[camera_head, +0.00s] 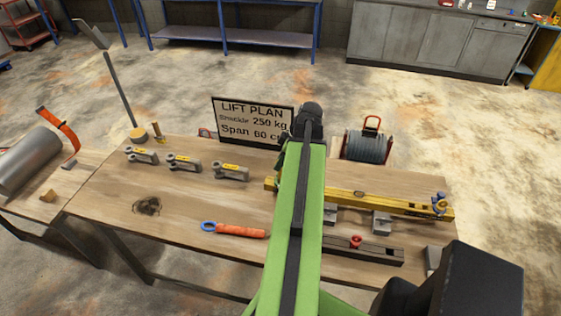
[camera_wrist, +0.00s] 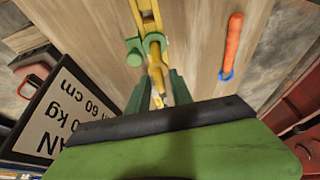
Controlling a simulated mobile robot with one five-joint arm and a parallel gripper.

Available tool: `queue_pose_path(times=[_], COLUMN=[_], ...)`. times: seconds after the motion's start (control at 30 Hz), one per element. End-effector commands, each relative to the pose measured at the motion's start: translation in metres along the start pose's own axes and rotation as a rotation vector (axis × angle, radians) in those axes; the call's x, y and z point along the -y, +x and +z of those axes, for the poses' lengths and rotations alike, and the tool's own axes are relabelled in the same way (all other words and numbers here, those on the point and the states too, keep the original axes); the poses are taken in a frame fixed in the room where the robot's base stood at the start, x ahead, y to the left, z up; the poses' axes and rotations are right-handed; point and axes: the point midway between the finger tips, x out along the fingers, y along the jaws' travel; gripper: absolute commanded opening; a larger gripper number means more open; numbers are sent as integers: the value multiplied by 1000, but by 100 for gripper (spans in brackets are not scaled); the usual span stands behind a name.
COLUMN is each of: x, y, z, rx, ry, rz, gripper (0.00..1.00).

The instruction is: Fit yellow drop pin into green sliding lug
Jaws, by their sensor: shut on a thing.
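The yellow drop pin (camera_wrist: 157,76) lies between the dark green fingers of my gripper (camera_wrist: 157,88) in the wrist view, and the gripper is shut on it. The green sliding lug (camera_wrist: 153,39) sits on the yellow beam (camera_wrist: 144,12), just past the pin's far end. The pin and lug overlap in this view; I cannot tell whether the pin is in the lug's hole or only above it. The yellow beam (camera_head: 385,204) also shows in the head view, lying along the right half of the table. My green arm hides the gripper, pin and lug there.
The lift plan sign (camera_head: 252,121) stands at the table's back edge, close by in the wrist view (camera_wrist: 62,112). Several grey shackles (camera_head: 185,163) stand at the left. An orange-handled tool (camera_head: 240,231) lies in front. A dark rail (camera_head: 365,250) lies before the beam.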

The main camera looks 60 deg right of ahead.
Motion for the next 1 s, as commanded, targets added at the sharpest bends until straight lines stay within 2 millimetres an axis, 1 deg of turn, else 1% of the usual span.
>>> queue_pose_path(times=[1.0], x=[0], y=[25], z=[10], rx=[0], ry=[0], rz=[0], gripper=[0])
